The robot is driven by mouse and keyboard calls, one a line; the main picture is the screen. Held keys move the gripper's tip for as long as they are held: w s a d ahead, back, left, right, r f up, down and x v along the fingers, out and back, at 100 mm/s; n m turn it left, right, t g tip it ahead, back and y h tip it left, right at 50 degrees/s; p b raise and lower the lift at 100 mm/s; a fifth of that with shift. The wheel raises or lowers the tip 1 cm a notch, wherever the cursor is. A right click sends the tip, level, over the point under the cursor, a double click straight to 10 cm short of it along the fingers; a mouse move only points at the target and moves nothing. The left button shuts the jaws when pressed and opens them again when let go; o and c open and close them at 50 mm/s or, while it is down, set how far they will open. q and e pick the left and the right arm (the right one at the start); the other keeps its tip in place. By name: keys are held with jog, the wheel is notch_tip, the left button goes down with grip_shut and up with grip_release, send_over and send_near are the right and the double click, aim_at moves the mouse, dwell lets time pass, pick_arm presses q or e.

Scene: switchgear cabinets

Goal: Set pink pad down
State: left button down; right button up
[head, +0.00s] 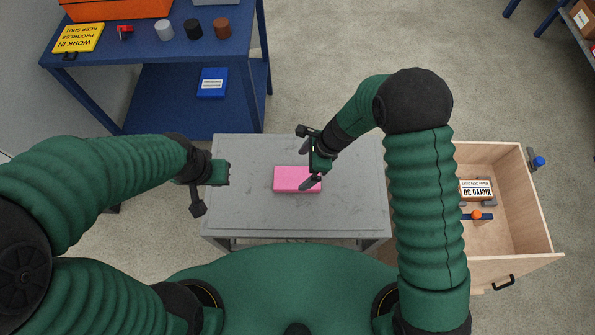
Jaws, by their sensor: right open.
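The pink pad (290,180) is a flat pink block lying on the grey table (350,213), near its middle. My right gripper (306,166) is open at the pad's right end, with one finger over the near right corner and the other beyond the far edge. I cannot tell whether its fingers touch the pad. My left gripper (208,190) is over the table's left edge, apart from the pad. Its finger opening is not clear from this angle.
A blue workbench (135,48) at the back left holds a yellow sign (78,38), several small cylinders and an orange box (115,8). A wooden drawer (512,240) with a few items stands right of the table. The table around the pad is clear.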

jog(key=v, duration=0.4)
jog(key=shift+d+r, duration=0.2)
jog(key=shift+r, duration=0.1)
jog(key=s+d+r+n+t+h, duration=0.1)
jog(key=s+d+r+n+h, duration=0.1)
jog(key=s+d+r+n, duration=0.3)
jog(key=s+d+r+n+t+h, duration=0.1)
jog(key=s+d+r+n+h, duration=0.1)
jog(key=s+d+r+n, duration=0.4)
jog(key=d+r+n, duration=0.1)
jog(key=d+n, duration=0.4)
jog(key=n, duration=0.2)
jog(key=shift+t, duration=0.3)
